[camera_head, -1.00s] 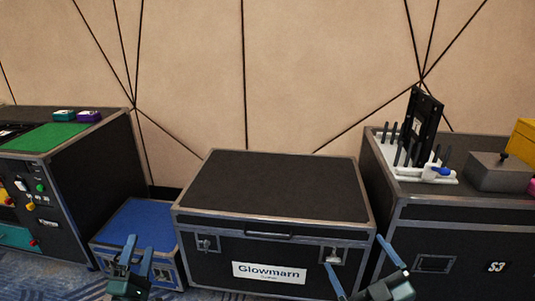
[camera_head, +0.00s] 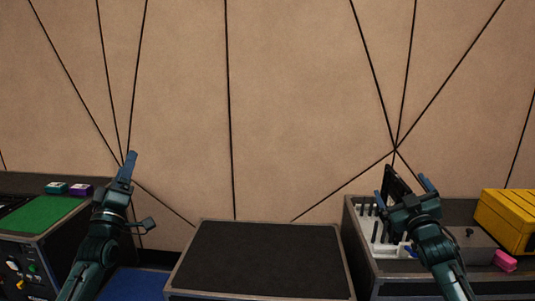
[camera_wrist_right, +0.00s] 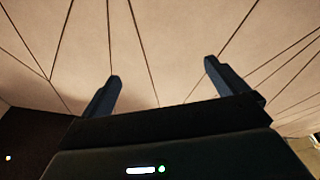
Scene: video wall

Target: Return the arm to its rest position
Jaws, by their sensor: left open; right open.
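My left gripper (camera_head: 138,190) is raised at the left of the head view, in front of the wall beside the green-topped case. Its jaws are open and empty. My right gripper (camera_head: 408,184) is raised at the right, in front of the white rack on the right case. In the right wrist view its two fingers (camera_wrist_right: 160,85) stand wide apart with only the wall between them. Both arms come up from the bottom of the head view.
A black case (camera_head: 258,258) stands in the middle, its top bare. A green-topped case (camera_head: 48,218) with teal (camera_head: 56,188) and purple (camera_head: 81,190) boxes is left. The right case holds a white rack (camera_head: 372,232), partly hidden, a yellow box (camera_head: 510,220) and a pink block (camera_head: 505,261).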

